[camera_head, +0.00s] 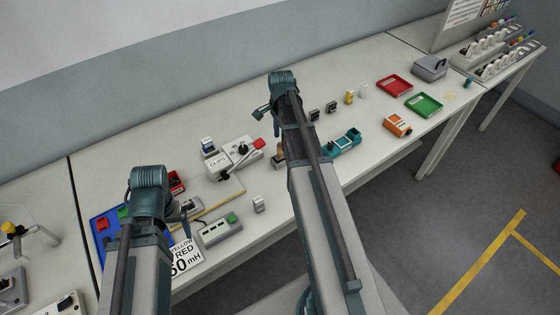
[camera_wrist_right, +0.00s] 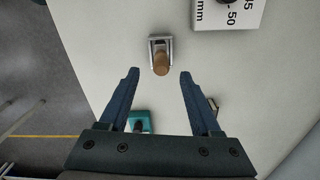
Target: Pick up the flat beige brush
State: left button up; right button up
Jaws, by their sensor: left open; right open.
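A small item with a tan, rounded wooden handle (camera_wrist_right: 161,64) and a grey metal frame is on the white table in the right wrist view; it may be the flat beige brush, but I cannot tell for sure. In the head view a tan item (camera_head: 280,152), probably the same one, is partly hidden by my right arm. My right gripper (camera_wrist_right: 159,74) is open and empty, its fingertips to either side of the tan handle in the picture. My left gripper (camera_head: 187,212) is over the left part of the table and open; its fingertips are partly hidden.
A white box with black print (camera_wrist_right: 228,12) lies near the tan item. A teal device (camera_head: 343,142) is right of my right arm. Red (camera_head: 394,85) and green (camera_head: 424,104) trays lie further right. A grey-green button box (camera_head: 219,230) is near my left gripper.

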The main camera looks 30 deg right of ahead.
aim_at(280, 143)
pick_arm(q)
jog(key=shift+f, duration=0.55)
pick_arm(e)
jog(key=shift+f, duration=0.6)
pick_arm(q)
jog(key=shift+f, duration=0.1)
notch_tip(280, 143, down, 5)
jog(key=b, duration=0.5)
jog(key=shift+f+b, duration=0.1)
jog(key=shift+b, duration=0.25)
pick_arm(e)
notch_tip(280, 143, down, 5)
jog(key=shift+w+a+f, duration=0.1)
jog(key=shift+f, duration=0.05)
grip_shut()
